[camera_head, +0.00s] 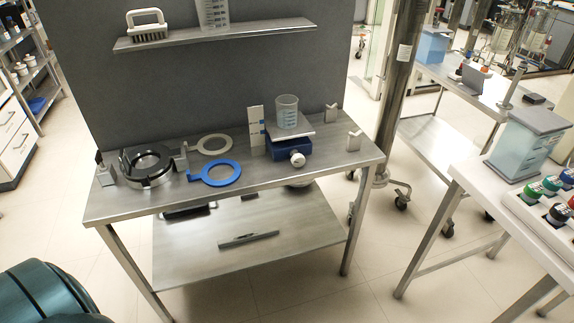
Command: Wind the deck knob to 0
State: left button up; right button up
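A white round knob (297,159) sits on the front of a small blue lift (281,149) on the steel table. I take it for the deck knob; any marks on it are too small to read. The lift carries a flat pale deck (303,131) with a clear beaker (287,111) on it. A white upright scale plate (256,126) with small marks stands at the left of the lift. Neither of my grippers is in view.
The steel table (130,203) also bears a black ring holder (151,176), a blue ring (238,176), a pale ring (228,149) and a small metal bracket (354,142). A grey panel with a shelf (240,33) rises behind. A white table (470,176) stands at right.

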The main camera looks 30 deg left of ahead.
aim_at(297, 160)
jog(key=i+u, duration=0.15)
jog(key=u, duration=1.3)
jog(key=i+l+u, duration=0.1)
jog(key=l+u, duration=0.25)
jog(key=i+l+u, duration=0.1)
jog(key=l+u, duration=0.8)
jog(key=l, duration=1.15)
